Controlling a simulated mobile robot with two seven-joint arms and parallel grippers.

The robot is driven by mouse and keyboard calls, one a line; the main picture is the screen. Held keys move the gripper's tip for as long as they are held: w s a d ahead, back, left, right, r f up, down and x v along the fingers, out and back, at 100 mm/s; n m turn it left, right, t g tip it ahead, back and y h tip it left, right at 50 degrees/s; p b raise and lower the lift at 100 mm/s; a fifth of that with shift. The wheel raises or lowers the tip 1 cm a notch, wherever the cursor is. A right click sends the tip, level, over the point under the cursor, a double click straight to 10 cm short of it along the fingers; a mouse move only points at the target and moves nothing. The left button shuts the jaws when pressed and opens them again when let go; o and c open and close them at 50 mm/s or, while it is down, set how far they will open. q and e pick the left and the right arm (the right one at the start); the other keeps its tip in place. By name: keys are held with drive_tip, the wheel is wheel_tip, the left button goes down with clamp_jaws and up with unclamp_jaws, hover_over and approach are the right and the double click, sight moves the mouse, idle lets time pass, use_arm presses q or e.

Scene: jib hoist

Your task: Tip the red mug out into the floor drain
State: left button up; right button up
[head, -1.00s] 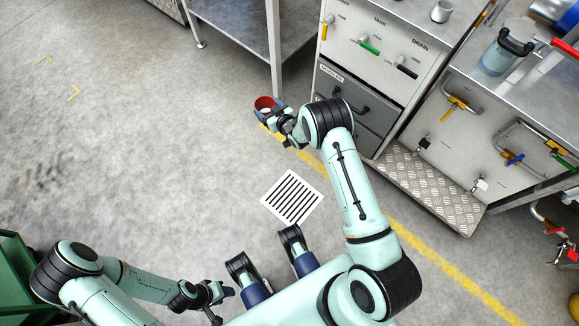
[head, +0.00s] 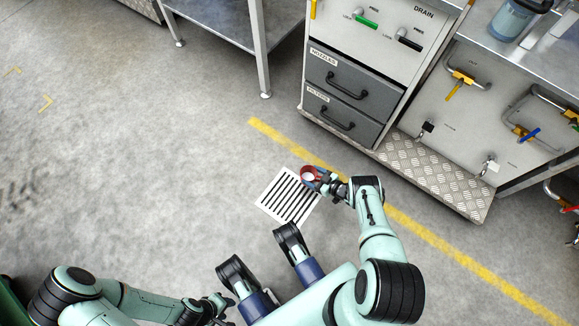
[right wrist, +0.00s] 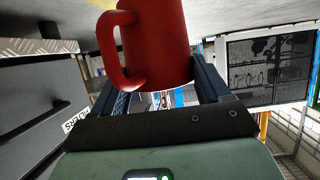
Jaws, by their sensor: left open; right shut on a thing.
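The red mug (head: 308,175) is held in my right gripper (head: 318,180), over the upper right edge of the floor drain in the head view. Its opening faces up toward the head camera and shows a pale inside. In the right wrist view the red mug (right wrist: 157,45) sits between the two fingers (right wrist: 165,88), its handle on the left. The floor drain (head: 276,198) is a white square grate with dark slots, set in the floor. The mug hides its upper right corner. My left gripper (head: 222,305) is open and empty at the bottom of the head view, away from the drain.
A grey cabinet with drawers (head: 350,95) and a tread-plate step (head: 440,180) stand right of the drain. A yellow floor line (head: 420,230) runs between them. A metal table leg (head: 260,50) stands at the top. The floor left of the drain is clear.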

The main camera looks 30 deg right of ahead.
use_arm(q)
drive_tip(key=shift+w+a+f+n+b, duration=0.2)
drive_tip(key=shift+f+n+b, duration=0.1)
drive_tip(key=shift+f+b, duration=0.25)
drive_tip(key=shift+w+a+f+n+b, duration=0.15)
drive_tip(key=shift+f+n+b, duration=0.15)
drive_tip(key=shift+f+b, duration=0.2)
use_arm(e)
drive_tip(key=s+a+f, duration=0.1)
drive_tip(key=s+f, duration=0.5)
drive_tip(key=s, duration=0.4)
drive_tip(key=shift+f, duration=0.35)
use_arm(q)
drive_tip(key=shift+d, duration=0.1)
use_arm(e)
drive_tip(key=shift+a, duration=0.1)
use_arm(q)
drive_tip(key=shift+w+r, duration=0.1)
drive_tip(key=shift+w, duration=0.1)
use_arm(e)
drive_tip(key=w+a+n+g+h, duration=0.2)
drive_tip(key=w+a+g+h, duration=0.2)
drive_tip(key=w+a+g, duration=0.1)
drive_tip(key=shift+w+a+g+h, duration=0.35)
drive_tip(key=shift+w+g+h, duration=0.05)
drive_tip(key=shift+g, duration=0.5)
use_arm(q)
drive_tip(key=shift+s, duration=0.2)
use_arm(e)
drive_tip(key=shift+w+a, duration=0.1)
